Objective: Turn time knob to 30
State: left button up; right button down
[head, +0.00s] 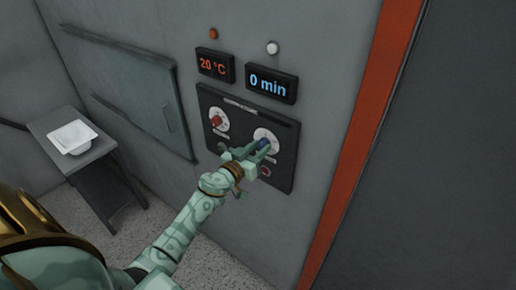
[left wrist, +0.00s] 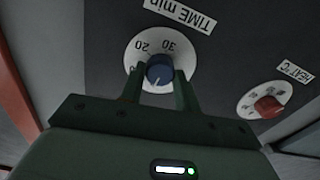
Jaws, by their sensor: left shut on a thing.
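The blue time knob (head: 263,144) sits on a white dial on the dark wall panel (head: 284,174). In the left wrist view the knob (left wrist: 160,68) is at the middle of its dial (left wrist: 183,52), under the label "TIME min"; 20 and 30 are readable. A white mark on the knob points away from these numbers, towards the gripper. My left gripper (head: 257,150) is shut on the knob, one finger on each side. The time display (head: 270,84) reads 0 min. My right gripper is not in view.
A red heat knob (head: 216,121) is beside the time dial, with a 20 °C display (head: 214,65) above. A closed hatch (head: 132,88) is in the wall at left. A small table (head: 92,161) bears a white tray (head: 73,137). A red post (head: 374,100) stands at right.

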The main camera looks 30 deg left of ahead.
pick_arm(q)
jog(key=m, duration=0.3)
jog(key=shift+p, duration=0.35)
jog(key=m, duration=0.4)
jog(key=shift+m, duration=0.4)
jog(key=m, duration=0.4)
jog(key=shift+f+m+b, duration=0.1)
jog(key=shift+m+b, duration=0.2)
jog(key=m+b, duration=0.1)
jog(key=m, duration=0.3)
jog(key=shift+m, duration=0.3)
jog(key=m+b, duration=0.1)
jog(key=m, duration=0.3)
jog(key=shift+m, duration=0.3)
jog(key=m, duration=0.4)
jog(key=shift+f+b, duration=0.1)
jog(key=shift+b, duration=0.2)
jog(key=m, duration=0.9)
jog(key=shift+m, duration=0.3)
